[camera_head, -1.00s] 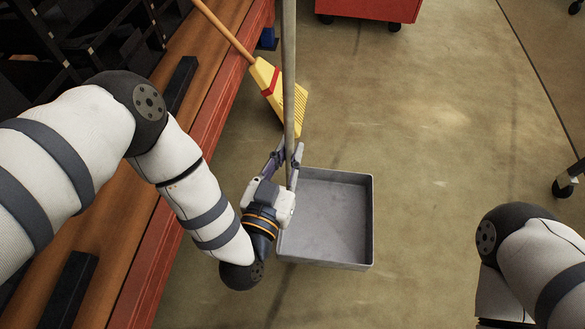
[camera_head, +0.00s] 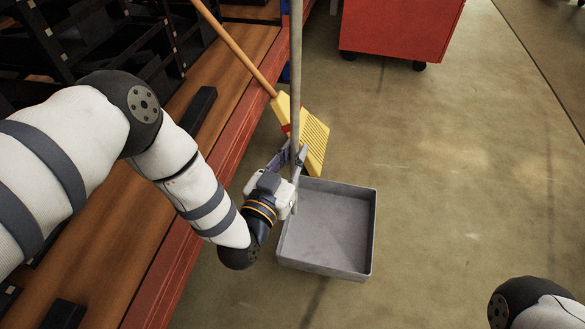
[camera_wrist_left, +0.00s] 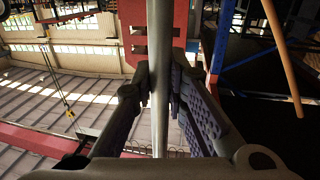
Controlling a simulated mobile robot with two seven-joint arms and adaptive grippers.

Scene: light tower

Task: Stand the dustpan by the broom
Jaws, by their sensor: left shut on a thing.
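The grey dustpan (camera_head: 328,228) is a square open tray on a long upright metal handle (camera_head: 296,75). My left gripper (camera_head: 292,157) is shut around the lower part of this handle, just above the tray. In the left wrist view the handle (camera_wrist_left: 158,40) runs between the two fingers. The broom (camera_head: 315,143), with yellow bristles and an orange stick, leans on the bench edge just beyond the dustpan. The handle and gripper partly cover its head. I cannot tell whether the dustpan touches the floor or the broom. My right gripper is out of view.
A wooden bench (camera_head: 235,62) with a red front edge runs along the left, close to my left arm. A red wheeled cabinet (camera_head: 400,28) stands at the back. The floor (camera_head: 450,170) to the right is clear.

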